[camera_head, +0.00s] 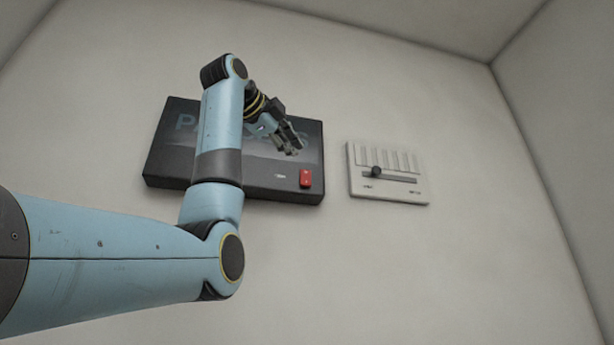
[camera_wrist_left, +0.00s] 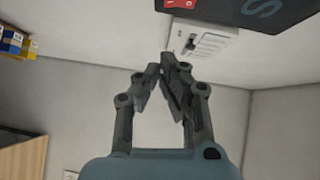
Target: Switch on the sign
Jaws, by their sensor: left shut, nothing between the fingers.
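The sign is a dark box (camera_head: 165,160) on the wall with pale lettering, partly hidden behind my left arm in the head view. Its face looks dim. A red rocker switch (camera_head: 305,178) sits at its lower right corner. In the wrist view the sign (camera_wrist_left: 240,10) shows at the top edge, with part of the red switch (camera_wrist_left: 181,3) cut off by the frame. My left gripper (camera_head: 294,148) is in front of the sign, above and slightly left of the switch in the head view. Its fingers (camera_wrist_left: 166,66) are shut and empty. My right gripper is not in view.
A white panel with a slider (camera_head: 388,173) is on the wall to the right of the sign; it also shows in the wrist view (camera_wrist_left: 205,40). The wall around is bare. Yellow and blue items (camera_wrist_left: 15,42) and a wooden surface (camera_wrist_left: 22,158) show at the left of the wrist view.

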